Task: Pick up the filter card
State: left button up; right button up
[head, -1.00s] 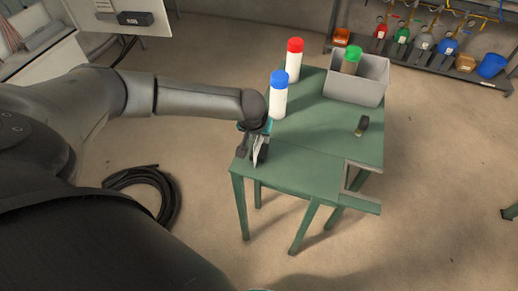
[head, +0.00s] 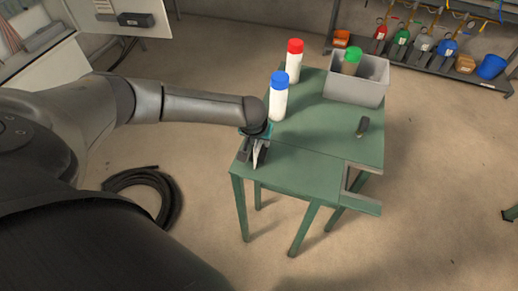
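My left gripper (head: 254,153) points down at the near left corner of the green table (head: 310,172). A thin white upright piece (head: 257,156) shows between its dark fingers. It looks like the filter card, but it is small and partly hidden by the fingers. I cannot tell whether the fingers are closed on it or whether it touches the table. My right gripper is not in view.
A blue-capped white bottle (head: 278,100) stands just behind my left gripper, with a red-capped bottle (head: 293,62) farther back. A grey bin (head: 356,92) holds a green-capped bottle (head: 352,60). A small dark object (head: 362,126) lies at the table's right. The table's front middle is clear.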

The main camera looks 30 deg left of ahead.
pick_arm(q)
jog(key=shift+c, duration=0.4)
grip_shut()
dwell(1.0)
